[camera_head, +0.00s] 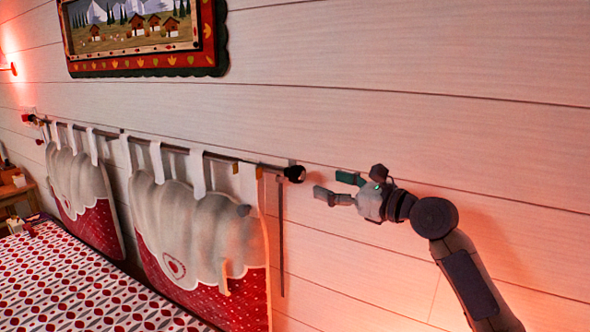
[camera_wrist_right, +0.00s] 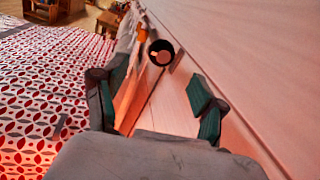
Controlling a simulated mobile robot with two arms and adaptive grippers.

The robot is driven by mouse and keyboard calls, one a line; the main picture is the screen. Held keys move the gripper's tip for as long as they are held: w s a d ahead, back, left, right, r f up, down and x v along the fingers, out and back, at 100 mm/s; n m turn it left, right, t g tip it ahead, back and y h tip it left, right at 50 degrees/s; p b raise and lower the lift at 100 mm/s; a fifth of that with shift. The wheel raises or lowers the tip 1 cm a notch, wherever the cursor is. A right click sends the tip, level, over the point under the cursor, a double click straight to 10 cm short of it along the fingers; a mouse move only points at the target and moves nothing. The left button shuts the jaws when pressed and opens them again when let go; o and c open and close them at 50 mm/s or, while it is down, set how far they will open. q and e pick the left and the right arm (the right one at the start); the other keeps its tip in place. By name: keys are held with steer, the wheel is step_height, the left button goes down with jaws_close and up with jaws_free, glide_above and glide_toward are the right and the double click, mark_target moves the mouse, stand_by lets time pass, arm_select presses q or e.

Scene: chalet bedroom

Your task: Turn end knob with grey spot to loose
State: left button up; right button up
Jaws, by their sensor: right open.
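A dark round end knob (camera_head: 294,173) sits at the right end of the curtain-style rod (camera_head: 180,148) along the wall. In the right wrist view the knob (camera_wrist_right: 161,52) faces me, a dark disc with a paler spot on it; the spot's exact colour is hard to tell in the reddish light. My right gripper (camera_head: 335,186) is open and empty, to the right of the knob and apart from it, fingers pointing toward it. In the wrist view the knob shows beyond and between the fingertips (camera_wrist_right: 152,98). My left gripper is not in view.
Padded cushions (camera_head: 190,225) hang by loops from the rod. A thin stick (camera_head: 281,235) hangs below its right end. The bed (camera_head: 70,280) lies at lower left. A framed picture (camera_head: 140,35) hangs above. The wall runs close beside the gripper.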

mark_target(302, 174)
steer(key=p+x, duration=0.2)
steer(key=x, duration=0.7)
steer(key=shift+w, duration=0.4)
steer(key=shift+w+a+f, duration=0.15)
steer(key=shift+w+a, duration=0.2)
steer(key=c, duration=1.2)
steer(key=shift+o, duration=0.2)
